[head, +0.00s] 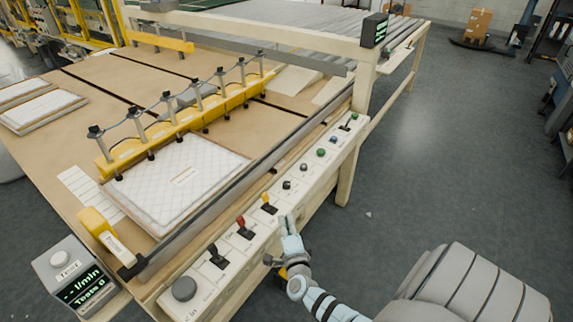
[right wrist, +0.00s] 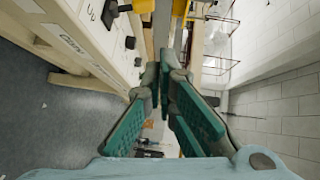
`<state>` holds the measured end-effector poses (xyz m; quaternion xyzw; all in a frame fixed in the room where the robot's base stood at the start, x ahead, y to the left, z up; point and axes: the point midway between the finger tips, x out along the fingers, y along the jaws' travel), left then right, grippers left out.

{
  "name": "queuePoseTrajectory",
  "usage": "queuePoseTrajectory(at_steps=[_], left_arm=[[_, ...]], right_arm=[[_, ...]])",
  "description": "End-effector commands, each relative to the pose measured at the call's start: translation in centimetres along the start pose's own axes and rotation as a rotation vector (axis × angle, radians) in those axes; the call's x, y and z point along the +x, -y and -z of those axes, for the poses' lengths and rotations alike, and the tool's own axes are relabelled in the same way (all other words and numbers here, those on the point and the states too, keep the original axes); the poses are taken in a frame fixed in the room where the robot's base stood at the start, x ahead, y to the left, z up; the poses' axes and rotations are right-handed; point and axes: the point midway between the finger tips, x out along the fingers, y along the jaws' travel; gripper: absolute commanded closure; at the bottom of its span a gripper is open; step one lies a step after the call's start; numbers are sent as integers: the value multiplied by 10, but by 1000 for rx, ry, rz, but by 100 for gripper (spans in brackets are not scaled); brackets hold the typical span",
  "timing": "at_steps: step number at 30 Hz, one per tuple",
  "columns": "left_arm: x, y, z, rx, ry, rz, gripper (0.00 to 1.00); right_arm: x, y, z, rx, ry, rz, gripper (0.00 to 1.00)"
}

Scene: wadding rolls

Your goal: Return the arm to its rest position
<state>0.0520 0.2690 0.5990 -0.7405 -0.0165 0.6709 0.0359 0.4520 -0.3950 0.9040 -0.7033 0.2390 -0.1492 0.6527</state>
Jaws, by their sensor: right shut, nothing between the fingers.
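My right gripper (head: 285,226) is in the head view, at the near edge of the white control panel (head: 225,268), close to a yellow-tipped lever (head: 268,203). I cannot tell whether it touches the panel. In the right wrist view its teal-padded fingers (right wrist: 165,85) are shut with nothing between them. The panel edge runs along the upper left of that view. My right arm reaches in from the lower right of the head view. My left gripper is not in view.
The panel carries a red-tipped lever (head: 244,228), a black lever (head: 216,256), a dark knob (head: 184,289) and several buttons. A quilted white pad (head: 178,182) lies on the machine table behind. Grey floor (head: 455,165) to the right is mostly free.

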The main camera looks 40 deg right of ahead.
Motion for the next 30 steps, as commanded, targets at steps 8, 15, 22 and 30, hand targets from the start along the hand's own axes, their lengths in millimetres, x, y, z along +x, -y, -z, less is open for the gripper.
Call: queuePoseTrajectory(at_steps=[8,15,22,30], left_arm=[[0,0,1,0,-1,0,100],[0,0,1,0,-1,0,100],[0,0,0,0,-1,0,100],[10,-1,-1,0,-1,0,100]], right_arm=[[-4,0,-2,0,3,0,100],[-3,0,-2,0,4,0,100],[-6,-14,-26,-200,118,-29,100],[-137,-229,-49,-1219,790,-332,100]])
